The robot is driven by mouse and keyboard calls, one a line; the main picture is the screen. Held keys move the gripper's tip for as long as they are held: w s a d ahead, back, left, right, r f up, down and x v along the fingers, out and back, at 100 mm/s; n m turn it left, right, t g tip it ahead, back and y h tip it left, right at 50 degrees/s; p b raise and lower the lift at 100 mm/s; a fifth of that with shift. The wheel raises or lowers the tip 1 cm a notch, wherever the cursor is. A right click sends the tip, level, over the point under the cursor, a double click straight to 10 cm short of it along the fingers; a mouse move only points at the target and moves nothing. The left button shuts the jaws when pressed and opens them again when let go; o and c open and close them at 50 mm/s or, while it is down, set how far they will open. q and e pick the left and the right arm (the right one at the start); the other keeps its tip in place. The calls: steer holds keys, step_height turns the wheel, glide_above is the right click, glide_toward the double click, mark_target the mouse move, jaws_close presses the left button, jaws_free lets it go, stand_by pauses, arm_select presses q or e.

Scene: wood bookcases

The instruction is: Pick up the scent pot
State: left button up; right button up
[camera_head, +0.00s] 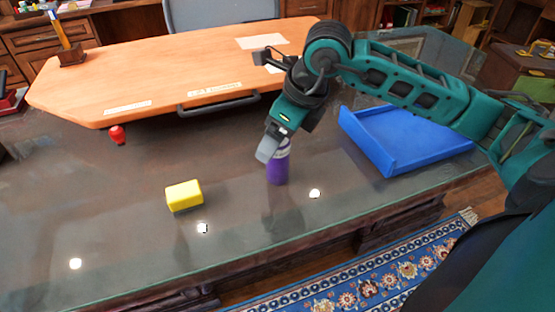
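A purple pot with a pale upper part (278,170), which looks like the scent pot, stands upright on the dark glass-topped desk. My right gripper (270,148) points down at its upper part from above. One grey finger shows in front of and beside the top of the pot. The other finger is hidden, so I cannot tell whether the gripper has closed on it. My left gripper is not in view.
A yellow block (184,196) lies left of the pot and a blue tray (405,138) right of it. A small red object (117,135) is near the wooden board (150,75). The desk's front edge is close.

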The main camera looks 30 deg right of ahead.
steer(key=shift+c, duration=0.4)
jaws_close()
stand_by(0.4)
